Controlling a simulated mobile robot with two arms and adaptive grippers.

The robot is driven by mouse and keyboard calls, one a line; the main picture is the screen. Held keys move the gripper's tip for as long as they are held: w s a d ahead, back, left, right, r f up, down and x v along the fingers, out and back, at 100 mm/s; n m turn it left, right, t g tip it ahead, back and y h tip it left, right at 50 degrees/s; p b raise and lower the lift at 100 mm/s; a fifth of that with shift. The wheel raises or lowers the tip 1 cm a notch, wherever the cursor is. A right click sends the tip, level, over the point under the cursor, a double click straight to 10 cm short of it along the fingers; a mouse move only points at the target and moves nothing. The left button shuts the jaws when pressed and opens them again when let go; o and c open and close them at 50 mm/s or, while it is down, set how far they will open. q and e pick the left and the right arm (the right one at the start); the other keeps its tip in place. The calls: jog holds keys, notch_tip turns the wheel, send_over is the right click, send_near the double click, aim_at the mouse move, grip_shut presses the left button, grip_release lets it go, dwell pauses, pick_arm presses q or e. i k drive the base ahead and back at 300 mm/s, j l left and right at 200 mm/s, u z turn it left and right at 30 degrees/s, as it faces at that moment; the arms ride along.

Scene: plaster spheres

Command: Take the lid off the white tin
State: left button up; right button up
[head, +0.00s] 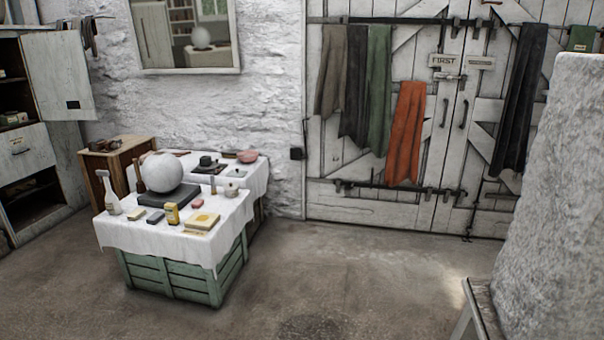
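A small pale round container (231,190), which looks like the white tin, stands near the right edge of the front cloth-covered table (150,237). A small knob seems to show on its top, so its lid appears to be on, but it is too small to be sure. Neither of my grippers is in view.
A plaster sphere (161,171) rests on a dark slab among a spray bottle (109,192), a yellow tin (172,213) and a yellow-topped block (202,221). A rough white block (553,200) stands at right. The floor (350,290) between is clear.

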aim_at(230, 186)
jog(key=i, duration=2.35)
